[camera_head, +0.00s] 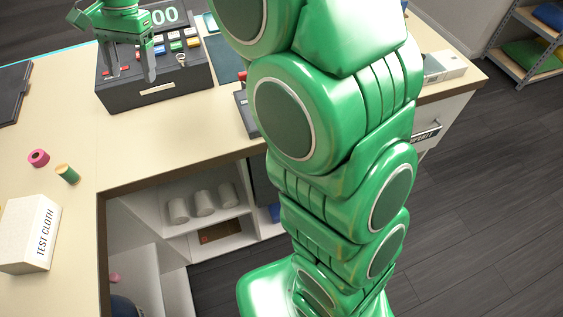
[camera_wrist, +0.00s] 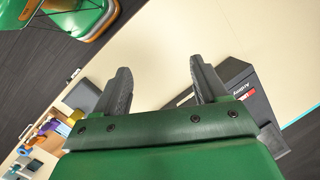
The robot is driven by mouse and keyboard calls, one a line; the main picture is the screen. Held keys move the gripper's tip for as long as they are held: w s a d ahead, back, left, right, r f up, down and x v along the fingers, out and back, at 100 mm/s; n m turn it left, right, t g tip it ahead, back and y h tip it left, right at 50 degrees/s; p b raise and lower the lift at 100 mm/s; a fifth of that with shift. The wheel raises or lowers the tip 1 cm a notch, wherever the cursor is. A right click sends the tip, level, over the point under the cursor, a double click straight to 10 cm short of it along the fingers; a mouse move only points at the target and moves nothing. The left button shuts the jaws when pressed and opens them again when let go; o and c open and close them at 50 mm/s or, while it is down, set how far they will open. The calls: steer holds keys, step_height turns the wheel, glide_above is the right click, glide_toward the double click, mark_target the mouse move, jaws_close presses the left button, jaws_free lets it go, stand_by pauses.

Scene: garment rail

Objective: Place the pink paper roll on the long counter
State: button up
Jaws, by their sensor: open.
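A small pink roll with a dark hole (camera_head: 38,158) lies on the beige long counter (camera_head: 150,140) at the left in the head view. A smaller pink thing (camera_head: 116,278) shows low under the counter, too small to identify. My gripper (camera_head: 131,75) is open and empty, in front of the dark cash register at the far part of the counter, well apart from the pink roll. In the wrist view, my spread fingers (camera_wrist: 158,68) have bare counter between them. No pink roll is seen in that view.
A green-and-tan roll (camera_head: 67,173) stands beside the pink roll, with a white TEST CLOTH box (camera_head: 30,232) nearer. The cash register (camera_head: 155,85) and a dark folder (camera_head: 12,92) are farther back. Bare counter lies between them. Open shelves with white rolls (camera_head: 205,202) are below.

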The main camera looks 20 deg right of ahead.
steer(key=s+d+f+n+h, duration=0.1)
steer(key=s+d+f+n, duration=0.2)
steer(key=s+d, duration=0.9)
steer(key=s+d+f+n+h, duration=0.1)
steer(key=s+d+f, duration=0.3)
steer(key=s+d, duration=0.9)
steer(key=s+n, duration=0.1)
steer(key=s, duration=0.6)
steer(key=shift+n, duration=0.4)
